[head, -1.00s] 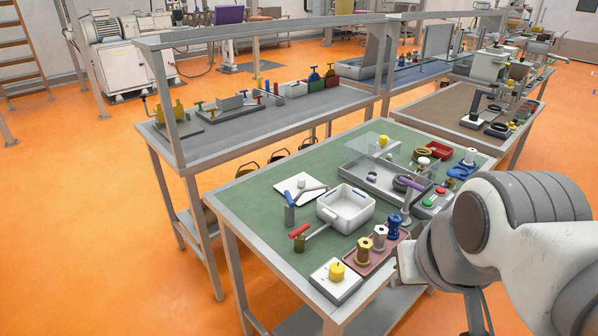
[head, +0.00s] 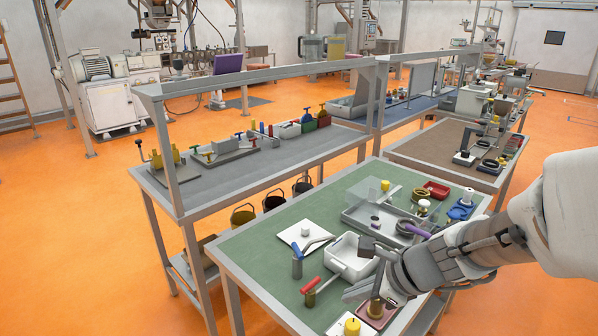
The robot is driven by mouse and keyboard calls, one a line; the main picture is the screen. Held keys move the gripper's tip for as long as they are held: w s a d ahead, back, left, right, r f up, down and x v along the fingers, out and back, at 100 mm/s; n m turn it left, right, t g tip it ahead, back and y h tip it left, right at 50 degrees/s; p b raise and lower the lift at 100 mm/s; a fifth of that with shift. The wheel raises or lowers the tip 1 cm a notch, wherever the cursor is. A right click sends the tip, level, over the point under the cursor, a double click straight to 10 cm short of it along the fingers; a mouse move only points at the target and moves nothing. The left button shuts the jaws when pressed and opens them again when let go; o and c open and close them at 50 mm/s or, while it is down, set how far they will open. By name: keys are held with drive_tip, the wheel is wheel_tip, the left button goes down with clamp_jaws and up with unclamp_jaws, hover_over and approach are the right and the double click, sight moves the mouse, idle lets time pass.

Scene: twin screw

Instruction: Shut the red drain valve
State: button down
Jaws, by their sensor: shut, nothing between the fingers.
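The red drain valve (head: 311,285) has a red bar handle on a short brass-coloured body. It stands on the green table top, at the end of a grey pipe from a white basin (head: 345,252).
A yellow knob on a white block (head: 352,326) is at the near edge. A brass spool (head: 376,308) stands on a pink tray below my gripper. A grey tray (head: 375,222) lies behind the basin. Green table top left of the valves is clear.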

sight(310, 287)
drive_tip(key=w+m, duration=0.1)
drive_tip(key=w+f+m, duration=0.1)
drive_tip(key=m, duration=0.1)
drive_tip(key=w+d+f+m, duration=0.1)
drive_tip(key=m, duration=0.1)
drive_tip(key=shift+d+f+t, duration=0.1)
drive_tip(key=shift+f+t, duration=0.1)
drive_tip(key=shift+t, duration=0.1)
drive_tip(key=b+x, duration=0.3)
drive_tip(key=x, duration=0.7)
drive_tip(key=shift+s+d+f, duration=0.1)
drive_tip(key=shift+f, duration=0.2)
drive_tip(key=shift+w+a, duration=0.9)
drive_tip(key=shift+w, duration=0.05)
drive_tip(key=shift+w+a+f, duration=0.15)
drive_tip(key=shift+w+a, duration=0.35)
